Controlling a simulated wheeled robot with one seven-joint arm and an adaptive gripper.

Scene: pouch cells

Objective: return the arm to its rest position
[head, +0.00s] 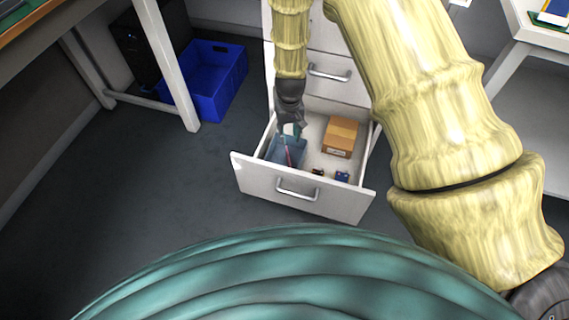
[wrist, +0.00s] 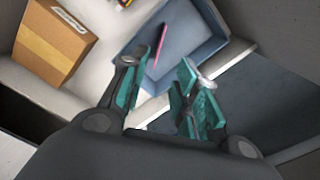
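My arm reaches down from the top of the head view, with my gripper (head: 291,124) at its lower end, over the open drawer (head: 262,184). In the wrist view, my gripper (wrist: 170,72) has its two teal-padded fingers apart, and I see nothing held between them. Beyond the fingertips is a blue-grey open bin (wrist: 205,50) in the drawer, with a thin pink stick-like item (wrist: 161,43) inside. The bin also shows in the head view (head: 296,156), partly covered by my gripper. I cannot tell the exact height of the fingertips above the bin.
A cardboard box (head: 340,136) and small dark and blue items (head: 342,176) lie in the drawer. Its walls surround my gripper's area. A blue crate (head: 217,85) stands under a table (head: 168,60) at left; a white table (head: 518,35) is at right. The floor at left is clear.

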